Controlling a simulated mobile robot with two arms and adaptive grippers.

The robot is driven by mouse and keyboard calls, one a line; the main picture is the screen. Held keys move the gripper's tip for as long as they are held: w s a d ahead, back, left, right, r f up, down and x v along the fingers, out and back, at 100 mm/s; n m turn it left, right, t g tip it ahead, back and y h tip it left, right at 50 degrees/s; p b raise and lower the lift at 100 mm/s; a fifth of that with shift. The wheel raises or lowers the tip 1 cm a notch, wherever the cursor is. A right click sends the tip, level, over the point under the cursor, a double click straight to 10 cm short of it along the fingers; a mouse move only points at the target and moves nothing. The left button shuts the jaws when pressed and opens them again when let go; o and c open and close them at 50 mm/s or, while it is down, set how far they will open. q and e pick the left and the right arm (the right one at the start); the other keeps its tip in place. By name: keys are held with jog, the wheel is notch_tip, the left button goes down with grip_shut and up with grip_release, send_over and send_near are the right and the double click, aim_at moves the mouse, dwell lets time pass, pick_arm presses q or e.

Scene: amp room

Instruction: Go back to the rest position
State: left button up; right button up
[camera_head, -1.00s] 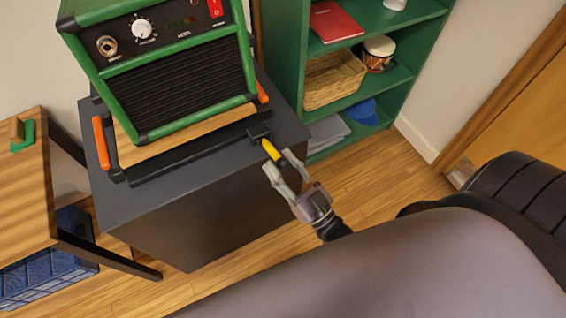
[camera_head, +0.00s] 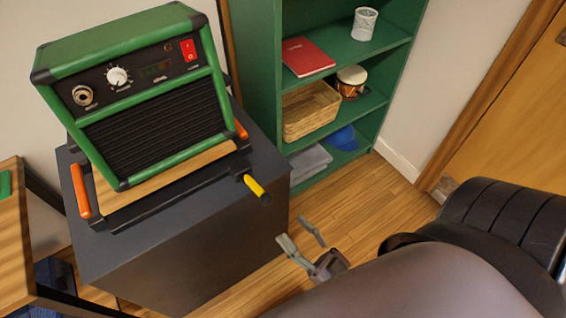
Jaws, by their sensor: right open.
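My right gripper (camera_head: 301,243) shows at the lower middle of the head view, past my large grey arm link. Its two fingers are apart with nothing between them. It is in front of and to the right of the dark cabinet (camera_head: 200,245), apart from the yellow-and-black handle (camera_head: 256,187) that sticks out from the stand on top. The green amplifier (camera_head: 150,110) sits tilted back on that stand, with orange grips (camera_head: 81,190) at the sides. My left gripper is not in view.
A green shelf unit (camera_head: 262,60) stands behind, holding a red book (camera_head: 307,57), a wicker basket (camera_head: 310,110), a small drum (camera_head: 351,80) and a white mesh cup (camera_head: 364,23). A wooden table (camera_head: 12,240) is at left. Wooden floor (camera_head: 375,200) is clear between shelf and arm.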

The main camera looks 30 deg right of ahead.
jog(key=shift+s+d+f, duration=0.2)
jog(key=shift+s+f, duration=0.1)
jog(key=shift+s, duration=0.35)
